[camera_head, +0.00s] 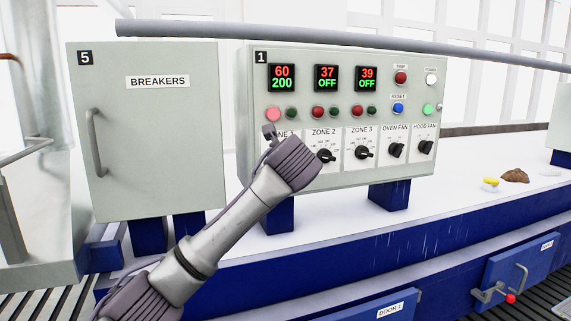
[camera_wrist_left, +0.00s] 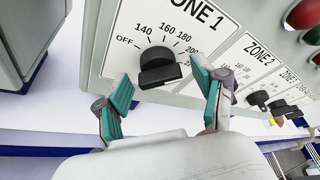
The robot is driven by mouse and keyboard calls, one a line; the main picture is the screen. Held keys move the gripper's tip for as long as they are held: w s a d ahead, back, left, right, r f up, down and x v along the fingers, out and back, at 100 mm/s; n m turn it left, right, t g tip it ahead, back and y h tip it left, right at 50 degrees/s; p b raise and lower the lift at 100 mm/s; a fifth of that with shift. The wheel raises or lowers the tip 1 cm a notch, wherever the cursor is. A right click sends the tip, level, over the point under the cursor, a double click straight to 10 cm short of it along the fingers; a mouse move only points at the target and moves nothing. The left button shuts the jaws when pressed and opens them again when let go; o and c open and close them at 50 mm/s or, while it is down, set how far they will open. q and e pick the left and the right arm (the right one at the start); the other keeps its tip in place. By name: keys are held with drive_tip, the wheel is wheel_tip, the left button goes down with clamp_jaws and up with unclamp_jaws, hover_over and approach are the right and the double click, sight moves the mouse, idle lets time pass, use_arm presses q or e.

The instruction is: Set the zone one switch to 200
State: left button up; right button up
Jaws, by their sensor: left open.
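The zone one switch is a black knob (camera_wrist_left: 158,68) on the ZONE 1 plate, seen in the left wrist view. Its scale runs from OFF at the left through 140, 160 and 180 to higher marks at the right. Its bar lies roughly crosswise, and I cannot tell its exact mark. My left gripper (camera_wrist_left: 165,86) is open, with one teal finger on each side of the knob; contact is not visible. In the head view the left gripper (camera_head: 270,133) hides this knob. The zone one display (camera_head: 282,77) reads 60 in red over 200 in green. My right gripper is not in view.
Control panel 1 (camera_head: 345,55) also carries the ZONE 2 knob (camera_head: 326,156), ZONE 3 knob (camera_head: 364,152), fan knobs and several buttons. The BREAKERS cabinet (camera_head: 157,130) stands to the left. A grey pipe (camera_head: 330,40) runs above the panel.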

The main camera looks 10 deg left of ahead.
use_arm(q)
drive_tip(key=shift+s+r, duration=0.1)
drive_tip(key=v, duration=1.1)
drive_tip(key=shift+s, duration=0.35)
drive_tip(key=shift+d, duration=0.1)
